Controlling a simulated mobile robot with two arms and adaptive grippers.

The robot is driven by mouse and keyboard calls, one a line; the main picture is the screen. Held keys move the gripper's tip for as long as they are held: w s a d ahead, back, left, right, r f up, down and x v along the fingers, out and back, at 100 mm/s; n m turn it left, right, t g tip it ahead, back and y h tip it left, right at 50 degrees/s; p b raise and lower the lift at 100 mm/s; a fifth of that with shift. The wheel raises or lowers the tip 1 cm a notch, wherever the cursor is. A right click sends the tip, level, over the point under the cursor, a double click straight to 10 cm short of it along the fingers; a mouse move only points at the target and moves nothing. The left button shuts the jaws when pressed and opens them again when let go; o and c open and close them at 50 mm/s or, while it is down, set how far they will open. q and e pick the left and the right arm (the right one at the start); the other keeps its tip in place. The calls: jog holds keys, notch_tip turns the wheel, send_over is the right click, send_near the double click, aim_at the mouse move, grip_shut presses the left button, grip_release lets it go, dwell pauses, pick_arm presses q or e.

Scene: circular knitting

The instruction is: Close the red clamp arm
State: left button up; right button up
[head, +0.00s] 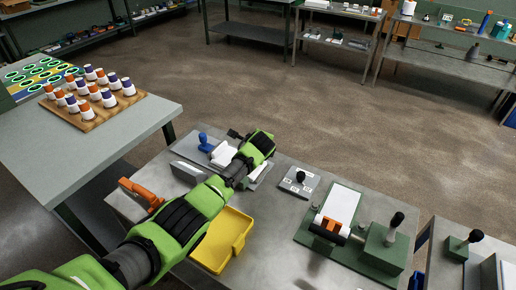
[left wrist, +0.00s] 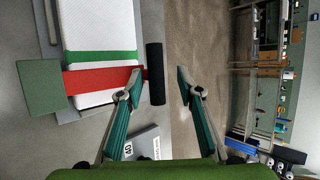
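In the left wrist view, the red clamp arm (left wrist: 98,80) lies across a white block with a green band (left wrist: 100,57). A green block (left wrist: 40,88) is at its left end and a black cylindrical handle (left wrist: 156,75) at its right end. My left gripper (left wrist: 160,72) is open, its fingertips on either side of the handle. I cannot tell whether they touch it. In the head view, my left arm reaches over the metal table and hides the red arm; part of the white block (head: 223,154) shows beside it. My right gripper is not in view.
The metal table also holds a yellow tray (head: 224,240), a blue-handled stamp (head: 204,141), an orange tool (head: 141,192), a grey plate with a black knob (head: 299,181) and a green press (head: 386,248). A wooden cone board (head: 98,119) is on the left table.

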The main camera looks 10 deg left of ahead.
pick_arm(q)
jog(key=v, duration=1)
jog(key=shift+s, duration=0.4)
jog(key=shift+a+r, duration=0.1)
jog(key=shift+r, duration=0.05)
